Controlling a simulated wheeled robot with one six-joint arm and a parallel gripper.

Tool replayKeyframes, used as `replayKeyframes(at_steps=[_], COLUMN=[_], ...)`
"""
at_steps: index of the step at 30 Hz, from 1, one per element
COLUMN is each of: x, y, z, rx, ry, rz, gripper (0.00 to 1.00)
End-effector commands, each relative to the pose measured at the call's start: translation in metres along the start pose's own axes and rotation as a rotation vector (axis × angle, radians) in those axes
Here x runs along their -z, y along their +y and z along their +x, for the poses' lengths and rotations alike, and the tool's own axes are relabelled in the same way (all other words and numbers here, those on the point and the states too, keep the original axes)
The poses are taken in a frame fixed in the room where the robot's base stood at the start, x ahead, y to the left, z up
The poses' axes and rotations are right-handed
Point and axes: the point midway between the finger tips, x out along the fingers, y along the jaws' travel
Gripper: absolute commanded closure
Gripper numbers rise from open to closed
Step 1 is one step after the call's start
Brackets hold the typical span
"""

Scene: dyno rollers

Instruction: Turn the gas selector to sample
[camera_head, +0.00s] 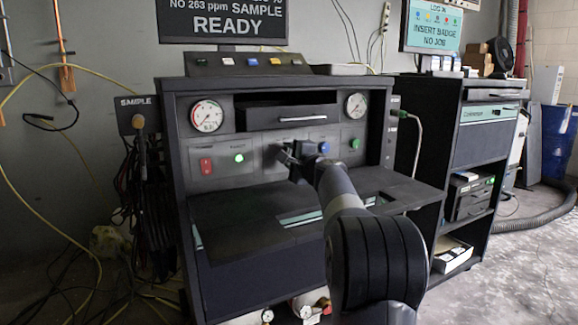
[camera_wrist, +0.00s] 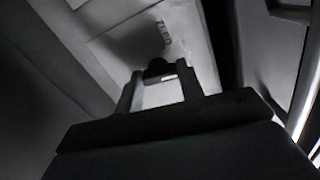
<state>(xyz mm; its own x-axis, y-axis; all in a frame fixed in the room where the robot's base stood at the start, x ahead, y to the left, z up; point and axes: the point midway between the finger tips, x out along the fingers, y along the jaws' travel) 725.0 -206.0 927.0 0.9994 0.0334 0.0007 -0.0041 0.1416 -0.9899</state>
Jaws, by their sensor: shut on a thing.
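My gripper (camera_head: 287,155) reaches the middle of the dark console's lower front panel. In the wrist view my gripper (camera_wrist: 158,78) has its two fingers on either side of a small black knob (camera_wrist: 157,66), which I take to be the gas selector, and is shut on it. A small pale mark shows just below the knob. A label (camera_wrist: 163,34) on the panel beyond it is too blurred to read surely. In the head view my gripper and arm hide the knob, so I cannot tell which way it points.
A drawer (camera_head: 288,113) is above. A shelf (camera_head: 240,215) juts out below. The upper screen (camera_head: 222,20) reads "SAMPLE READY".

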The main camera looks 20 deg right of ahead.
Motion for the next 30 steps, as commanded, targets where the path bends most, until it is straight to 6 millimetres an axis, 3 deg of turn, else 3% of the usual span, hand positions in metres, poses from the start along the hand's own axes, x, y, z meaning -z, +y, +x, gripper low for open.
replayKeyframes(at_steps=[9, 25, 26, 30], x=[-0.0001, -0.0005, -0.0005, -0.0005], y=[0.0025, 0.0014, 0.0015, 0.0012], z=[0.0002, 0.0003, 0.0003, 0.0002], rx=[-0.002, -0.003, -0.003, -0.002], ry=[-0.001, -0.002, -0.002, -0.001], rz=[-0.12, -0.143, -0.142, -0.142], gripper=[0.86, 0.86, 0.62, 0.51])
